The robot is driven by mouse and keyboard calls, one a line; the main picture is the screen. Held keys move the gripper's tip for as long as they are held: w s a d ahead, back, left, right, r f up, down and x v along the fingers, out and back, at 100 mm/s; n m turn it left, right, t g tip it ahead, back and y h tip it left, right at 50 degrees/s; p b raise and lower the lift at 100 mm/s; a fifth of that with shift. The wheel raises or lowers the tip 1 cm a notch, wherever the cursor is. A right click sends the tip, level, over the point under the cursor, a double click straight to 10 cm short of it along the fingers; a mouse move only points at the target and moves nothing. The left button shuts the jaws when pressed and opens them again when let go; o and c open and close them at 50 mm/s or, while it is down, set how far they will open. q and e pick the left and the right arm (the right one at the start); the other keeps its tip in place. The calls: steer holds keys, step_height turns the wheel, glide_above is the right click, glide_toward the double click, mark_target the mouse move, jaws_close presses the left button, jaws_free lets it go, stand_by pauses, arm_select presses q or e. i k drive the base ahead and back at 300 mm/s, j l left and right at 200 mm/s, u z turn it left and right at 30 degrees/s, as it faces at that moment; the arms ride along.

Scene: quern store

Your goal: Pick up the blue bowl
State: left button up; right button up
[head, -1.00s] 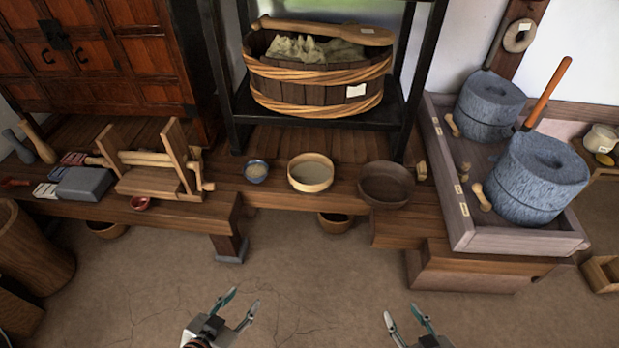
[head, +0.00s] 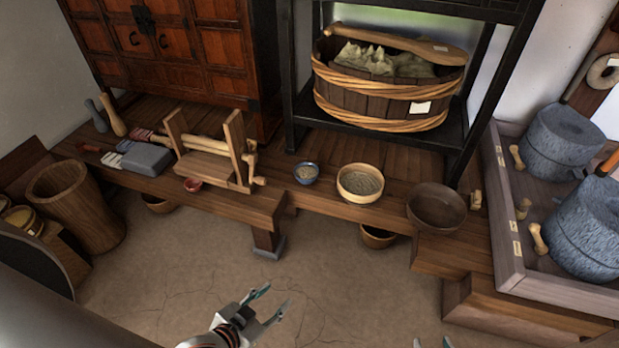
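The small blue bowl (head: 306,174) stands upright on the wooden bench, with something pale and grainy inside. It is between the wooden press frame on its left and a light wooden round bowl (head: 360,184) on its right. My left gripper (head: 272,303) is open and empty over the floor, well in front of and below the bowl in the picture. My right gripper (head: 432,343) shows only its fingertips at the bottom edge; they are apart, and the rest is cut off.
A dark brown bowl (head: 437,208) stands further right on the bench (head: 213,197). A wooden press frame (head: 212,152) and a tiny red dish (head: 193,185) are to the left. Stone querns (head: 562,141) sit in a tray at right. The floor in front is clear.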

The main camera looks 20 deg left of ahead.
mark_target(306, 173)
steer(key=i+j+u, duration=0.25)
steer(key=i+j, duration=0.25)
steer(key=j, duration=0.2)
steer(key=i+j+u, duration=0.3)
steer(key=i+j, duration=0.25)
steer(key=j, duration=0.1)
